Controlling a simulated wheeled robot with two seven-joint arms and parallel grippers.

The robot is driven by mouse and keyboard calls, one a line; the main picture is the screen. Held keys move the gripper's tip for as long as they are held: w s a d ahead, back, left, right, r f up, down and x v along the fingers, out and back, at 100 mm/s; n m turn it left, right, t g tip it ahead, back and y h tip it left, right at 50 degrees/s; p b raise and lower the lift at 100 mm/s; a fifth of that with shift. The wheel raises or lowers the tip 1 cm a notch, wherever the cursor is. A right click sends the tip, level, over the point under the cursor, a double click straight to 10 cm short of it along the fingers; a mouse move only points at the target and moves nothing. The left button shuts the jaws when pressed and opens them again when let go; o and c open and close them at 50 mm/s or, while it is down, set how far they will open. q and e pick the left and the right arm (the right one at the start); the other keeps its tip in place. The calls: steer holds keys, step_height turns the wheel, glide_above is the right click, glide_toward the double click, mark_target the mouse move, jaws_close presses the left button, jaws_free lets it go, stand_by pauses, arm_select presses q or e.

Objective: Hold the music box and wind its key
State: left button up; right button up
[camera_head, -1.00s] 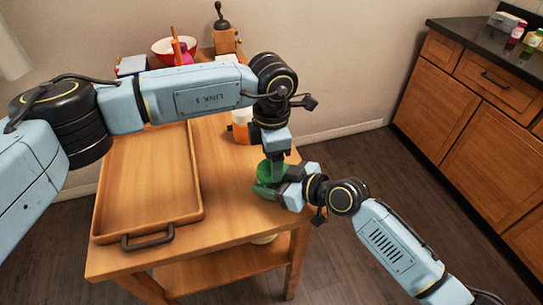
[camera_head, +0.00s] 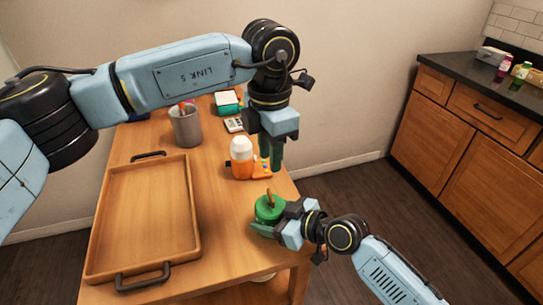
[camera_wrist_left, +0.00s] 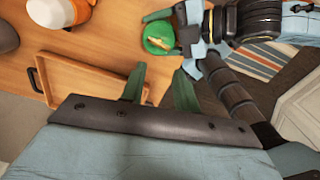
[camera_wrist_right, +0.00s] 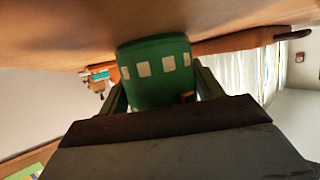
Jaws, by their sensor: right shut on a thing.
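The music box is a round green box (camera_head: 267,212) with a golden key (camera_head: 270,197) standing on its top. It is near the right edge of the wooden table. My right gripper (camera_head: 272,220) is shut on its sides; in the right wrist view the green box (camera_wrist_right: 155,72), with pale square patches, sits between the fingers. My left gripper (camera_head: 271,155) is above and behind the box, apart from it. Its two green fingers are spread and empty in the left wrist view (camera_wrist_left: 158,90), where the box top and key (camera_wrist_left: 158,40) also show.
A wooden tray (camera_head: 190,215) with dark handles lies on the table's left part. An orange and white bottle (camera_head: 241,160) stands behind the box. A grey cup (camera_head: 186,128) and a small calculator-like item (camera_head: 234,125) are farther back. A counter (camera_head: 475,75) stands at right.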

mark_target(272, 199)
arm_select(q)
steer(key=f+n, duration=0.4)
steer(key=n, duration=0.1)
steer(key=f+n, duration=0.4)
steer(key=n, duration=0.1)
steer(key=s+f+n, duration=0.1)
steer(key=f+n, duration=0.3)
steer(key=n, duration=0.1)
steer(key=shift+d+n, duration=0.25)
steer(key=shift+n, duration=0.05)
jaws_close()
